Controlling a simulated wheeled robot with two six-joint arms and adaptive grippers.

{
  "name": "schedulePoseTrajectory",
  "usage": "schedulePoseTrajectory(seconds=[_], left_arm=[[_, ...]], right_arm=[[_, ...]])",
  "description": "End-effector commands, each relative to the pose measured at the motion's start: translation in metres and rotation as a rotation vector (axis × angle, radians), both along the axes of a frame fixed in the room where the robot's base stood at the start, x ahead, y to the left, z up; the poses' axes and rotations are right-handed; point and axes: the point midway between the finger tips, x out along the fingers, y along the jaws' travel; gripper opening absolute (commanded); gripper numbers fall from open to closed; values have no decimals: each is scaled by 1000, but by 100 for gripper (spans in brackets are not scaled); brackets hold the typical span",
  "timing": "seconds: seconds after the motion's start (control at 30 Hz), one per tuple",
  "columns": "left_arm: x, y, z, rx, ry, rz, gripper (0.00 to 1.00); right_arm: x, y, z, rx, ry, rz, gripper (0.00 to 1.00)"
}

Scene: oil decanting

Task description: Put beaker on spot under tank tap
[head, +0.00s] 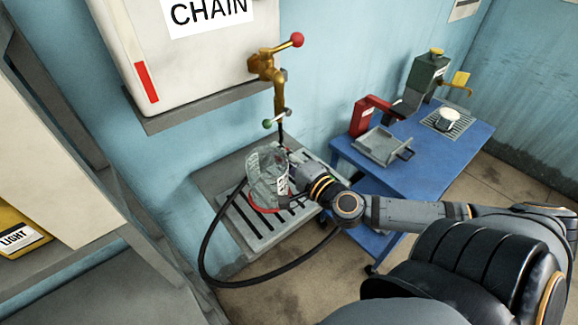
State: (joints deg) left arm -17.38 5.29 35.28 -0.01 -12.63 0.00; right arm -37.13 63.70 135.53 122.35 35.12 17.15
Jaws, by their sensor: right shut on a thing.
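The clear glass beaker (262,181) is upright over the slotted grate (255,229) below the tank tap. A red ring shows around its base. I cannot tell whether its base touches the grate. My right gripper (291,180) comes in from the right and is shut on the beaker's right side. The brass tap (267,66) with a red knob juts from the white tank (180,50) marked CHAIN, and its spout points down behind the beaker's top. The marked spot is not clearly visible. My left gripper is out of view.
A black hose (204,252) loops around the grate's left and front. A blue table (425,146) at right holds a grey tray (380,146), a red device (366,114) and a dark tank (427,74) with a small white cup (449,115). Shelving (85,215) stands at left.

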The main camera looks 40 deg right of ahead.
Motion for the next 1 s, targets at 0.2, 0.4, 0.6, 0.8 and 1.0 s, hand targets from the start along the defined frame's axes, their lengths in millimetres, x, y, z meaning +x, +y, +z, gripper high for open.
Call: schedulePoseTrajectory(seconds=[0.2, 0.4, 0.6, 0.8, 1.0], left_arm=[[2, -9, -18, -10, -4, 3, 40], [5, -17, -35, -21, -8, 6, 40], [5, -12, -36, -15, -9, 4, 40], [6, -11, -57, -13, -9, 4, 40], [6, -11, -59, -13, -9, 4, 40]], right_arm=[[36, -45, -38, 3, -4, -6, 0], [53, -65, -67, 2, -2, -2, 0], [56, -69, -70, 2, -2, 0, 0], [61, -75, -104, 6, 0, -2, 0], [60, -74, -109, 2, -1, 0, 0]])
